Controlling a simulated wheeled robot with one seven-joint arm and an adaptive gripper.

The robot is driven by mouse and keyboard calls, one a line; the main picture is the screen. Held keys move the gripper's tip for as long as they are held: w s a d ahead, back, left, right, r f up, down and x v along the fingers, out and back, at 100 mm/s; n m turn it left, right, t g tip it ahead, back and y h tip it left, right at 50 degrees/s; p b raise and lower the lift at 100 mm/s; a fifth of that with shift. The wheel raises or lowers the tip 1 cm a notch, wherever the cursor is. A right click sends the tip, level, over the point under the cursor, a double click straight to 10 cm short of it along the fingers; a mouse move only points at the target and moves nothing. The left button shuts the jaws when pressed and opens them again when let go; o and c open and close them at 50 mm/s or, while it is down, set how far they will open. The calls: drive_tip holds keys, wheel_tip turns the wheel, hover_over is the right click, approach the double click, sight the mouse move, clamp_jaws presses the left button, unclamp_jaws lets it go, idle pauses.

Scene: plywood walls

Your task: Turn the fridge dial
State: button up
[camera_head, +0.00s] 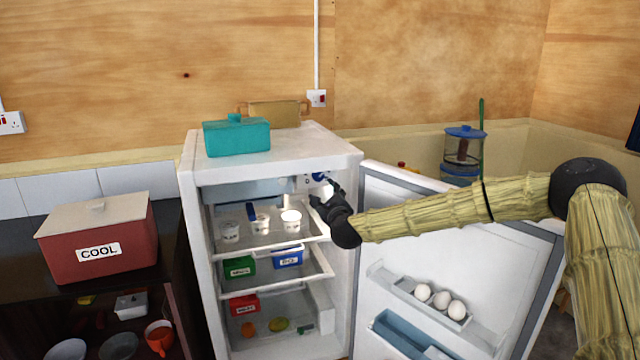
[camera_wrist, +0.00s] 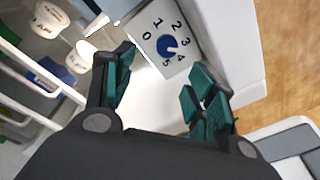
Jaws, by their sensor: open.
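The fridge (camera_head: 345,147) stands with its door (camera_head: 450,250) swung open to the right. In the wrist view the dial (camera_wrist: 168,46) is a blue round knob on a white plate numbered 0 to 5. The dial also shows in the head view (camera_head: 319,176) as a small blue spot inside the top of the fridge. My gripper (camera_wrist: 160,85) is open and empty, its teal-padded fingers spread on either side below the dial. The dial lies beyond the fingertips and appears apart from them. In the head view my gripper (camera_head: 328,193) is at the upper right of the fridge opening.
White cups (camera_head: 291,220) stand on the top shelf, left of my gripper. Lower shelves hold labelled boxes (camera_head: 288,258) and food. Eggs (camera_head: 440,300) sit in the door rack. A teal container (camera_head: 237,135) is on the fridge top. A red COOL box (camera_head: 100,240) stands at left.

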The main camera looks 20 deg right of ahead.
sight(319, 177)
drive_tip(key=w+p, duration=0.1)
drive_tip(key=w, duration=0.2)
drive_tip(key=w+d+p, duration=0.1)
drive_tip(key=w, duration=0.3)
drive_tip(key=w+r+p, duration=0.1)
drive_tip(key=w, duration=0.3)
drive_tip(key=shift+d, duration=0.3)
drive_tip(key=c, duration=1.1)
